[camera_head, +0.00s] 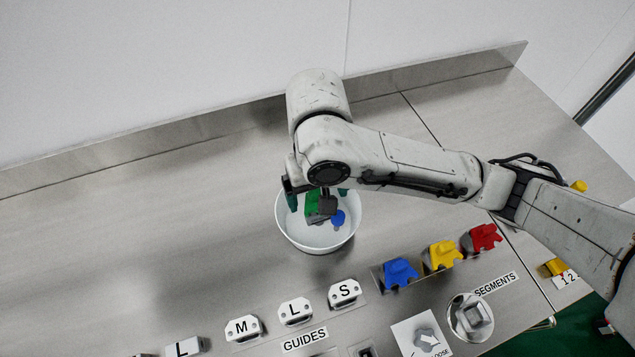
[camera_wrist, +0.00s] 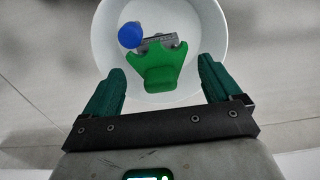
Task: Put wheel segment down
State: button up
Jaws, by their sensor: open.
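A green wheel segment (camera_wrist: 160,68) with a grey metal part at its far edge shows inside a white bowl (camera_wrist: 215,22) in the wrist view. My gripper (camera_wrist: 161,66) is open above the bowl. Its dark green fingers stand on either side of the segment, with a visible gap on each side. In the head view the segment (camera_head: 312,206) shows below my gripper (camera_head: 317,194), partly hidden by it. The segment's exact height over the bowl floor is hard to tell.
A blue round piece (camera_wrist: 130,35) is in the bowl beside the segment. Blue (camera_head: 400,272), yellow (camera_head: 444,255) and red (camera_head: 484,238) segments sit in a row right of the bowl. White guide blocks (camera_head: 295,311) stand in front. The counter left of the bowl is clear.

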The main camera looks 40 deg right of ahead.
notch_tip(320, 180, up, 13)
jog(key=p, duration=0.2)
jog(key=shift+p, duration=0.4)
dwell(0.3)
